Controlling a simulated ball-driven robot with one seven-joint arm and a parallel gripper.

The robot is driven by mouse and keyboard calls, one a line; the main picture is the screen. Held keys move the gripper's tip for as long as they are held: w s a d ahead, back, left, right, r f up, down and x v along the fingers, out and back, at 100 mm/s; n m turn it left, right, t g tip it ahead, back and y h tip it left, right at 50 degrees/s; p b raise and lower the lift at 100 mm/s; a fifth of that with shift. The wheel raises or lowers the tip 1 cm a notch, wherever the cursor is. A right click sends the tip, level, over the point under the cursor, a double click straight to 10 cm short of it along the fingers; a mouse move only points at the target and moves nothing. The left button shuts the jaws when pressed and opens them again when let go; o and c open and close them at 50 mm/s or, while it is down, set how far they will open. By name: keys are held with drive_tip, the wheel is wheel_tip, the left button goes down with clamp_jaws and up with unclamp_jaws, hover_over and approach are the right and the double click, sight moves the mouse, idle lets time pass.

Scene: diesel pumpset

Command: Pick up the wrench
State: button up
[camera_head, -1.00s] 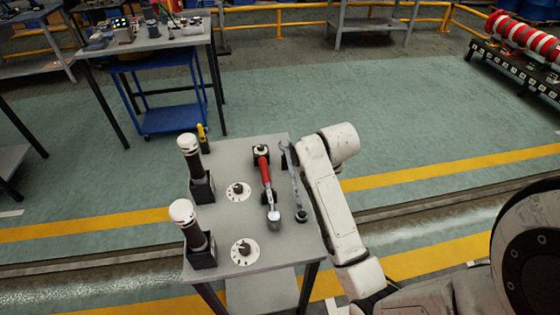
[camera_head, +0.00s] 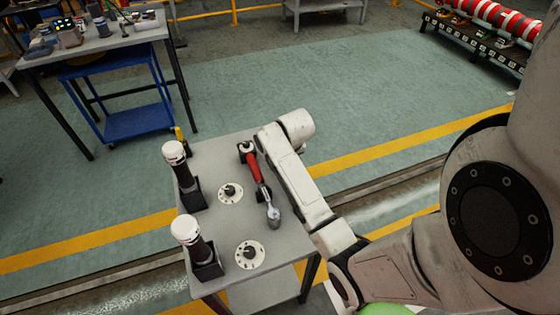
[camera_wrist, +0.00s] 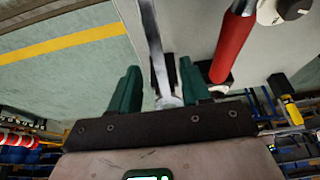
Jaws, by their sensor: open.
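A slim silver wrench (camera_wrist: 153,38) shows in the wrist view, running from the top edge down between the two green fingers of my gripper (camera_wrist: 160,88). Its rounded lower end lies in the gap, close to the dark palm plate. The fingers are apart, one on each side, and I cannot tell whether they touch it. In the head view my arm hides this wrench and the gripper. A red-handled tool with a chrome head (camera_head: 256,170) lies on the small table left of my arm; its red handle (camera_wrist: 233,45) is right of the wrench in the wrist view.
The small grey table (camera_head: 222,160) also holds two white-capped black cylinders (camera_head: 181,172) (camera_head: 195,242) and two round white discs (camera_head: 230,193) (camera_head: 250,254). A yellow-handled item (camera_head: 179,136) stands at its far left corner. A workbench with a blue cart (camera_head: 135,122) stands behind left.

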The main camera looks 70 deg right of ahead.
drive_tip(key=x, duration=0.4)
drive_tip(key=shift+w+d+f+p, duration=0.15)
drive_tip(key=shift+d+f+p, duration=0.15)
clamp_jaws()
idle(1.2)
